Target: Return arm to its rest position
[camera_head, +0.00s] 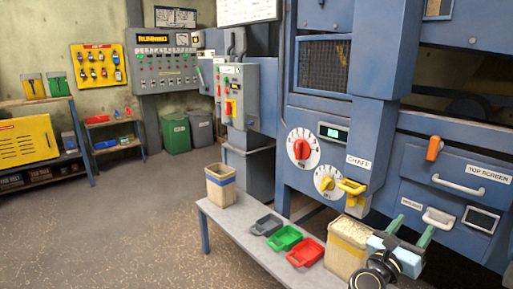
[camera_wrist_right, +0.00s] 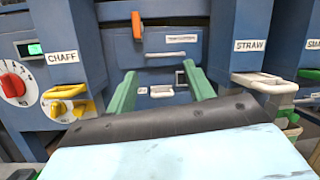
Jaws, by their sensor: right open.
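My right gripper (camera_head: 410,231) shows at the lower right in the head view, with two green fingers and a light blue body. In the right wrist view its green fingers (camera_wrist_right: 163,98) stand apart with nothing between them. They point at the blue machine (camera_wrist_right: 217,45), toward a drawer front with a pale handle. I cannot tell the exact gap, but no contact shows. My left gripper is in neither view.
A grey bench (camera_head: 233,217) holds a beige bin (camera_head: 220,187), grey, green and red trays (camera_head: 305,252), and a filled container (camera_head: 346,248) close to my right gripper. The machine's yellow chaff handle (camera_head: 352,187) sticks out nearby. The floor (camera_head: 120,230) at left is clear.

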